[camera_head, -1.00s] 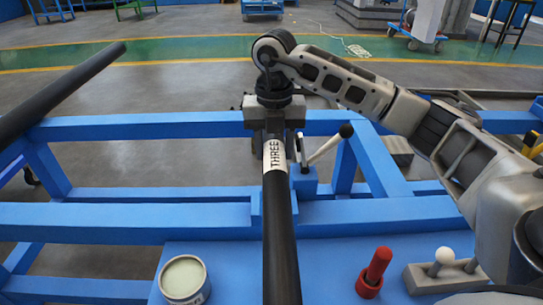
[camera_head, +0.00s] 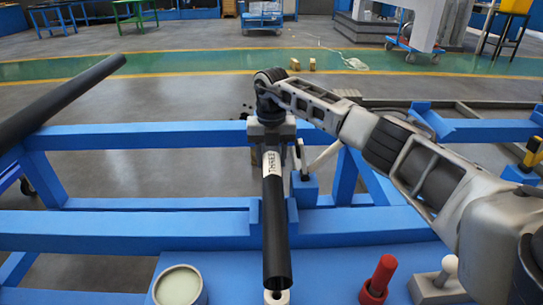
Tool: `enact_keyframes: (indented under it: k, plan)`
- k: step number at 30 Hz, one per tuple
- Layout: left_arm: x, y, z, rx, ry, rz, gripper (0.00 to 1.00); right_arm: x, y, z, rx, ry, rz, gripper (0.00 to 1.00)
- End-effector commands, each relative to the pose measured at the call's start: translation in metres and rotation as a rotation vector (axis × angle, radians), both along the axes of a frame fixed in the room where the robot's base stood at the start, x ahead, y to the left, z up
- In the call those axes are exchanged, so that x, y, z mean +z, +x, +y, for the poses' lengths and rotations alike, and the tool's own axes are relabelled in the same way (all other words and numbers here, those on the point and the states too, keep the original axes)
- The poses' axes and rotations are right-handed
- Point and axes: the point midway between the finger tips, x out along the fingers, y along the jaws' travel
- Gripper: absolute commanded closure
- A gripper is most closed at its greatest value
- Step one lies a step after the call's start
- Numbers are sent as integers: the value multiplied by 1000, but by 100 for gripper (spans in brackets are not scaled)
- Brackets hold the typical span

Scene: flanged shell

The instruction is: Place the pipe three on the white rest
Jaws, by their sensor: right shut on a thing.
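Pipe three (camera_head: 275,225) is a long dark pipe with a white label reading THREE near its far end. My right gripper (camera_head: 271,131) is shut on the pipe's far end. The pipe points toward me, and its near end shows at the bottom middle. A small white piece (camera_head: 277,298) with a dark hole shows just below that end at the picture's bottom edge. It is mostly cut off, so I cannot tell whether it is the white rest or whether the pipe touches it. My left gripper is not in view.
Another dark pipe (camera_head: 62,100) slants at the left. Blue frame beams (camera_head: 130,225) cross below. On the blue surface are a round tin (camera_head: 180,287), a red peg (camera_head: 379,278) and a white-knobbed block (camera_head: 440,284). A white-and-black lever (camera_head: 322,160) stands right of the pipe.

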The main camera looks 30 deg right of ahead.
Motion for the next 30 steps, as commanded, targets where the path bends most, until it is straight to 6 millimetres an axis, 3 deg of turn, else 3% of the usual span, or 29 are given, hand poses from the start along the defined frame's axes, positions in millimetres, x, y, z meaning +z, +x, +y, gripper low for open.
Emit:
enact_keyframes:
  k: [6, 18, 19, 20, 21, 30]
  plan:
    - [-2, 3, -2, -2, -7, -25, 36, -25, 0, 1, 1, 3, -3, 100]
    - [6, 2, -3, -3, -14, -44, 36, -28, 0, 1, 0, 2, -4, 100]
    - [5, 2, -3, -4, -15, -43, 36, -31, -1, 1, 0, 1, 2, 49]
    - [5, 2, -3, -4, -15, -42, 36, -30, -1, 1, 0, 1, 2, 41]
    - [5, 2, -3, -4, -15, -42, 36, -30, -1, 1, 0, 1, 2, 36]
    - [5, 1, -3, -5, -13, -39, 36, -28, -1, 1, 0, 1, 2, 36]
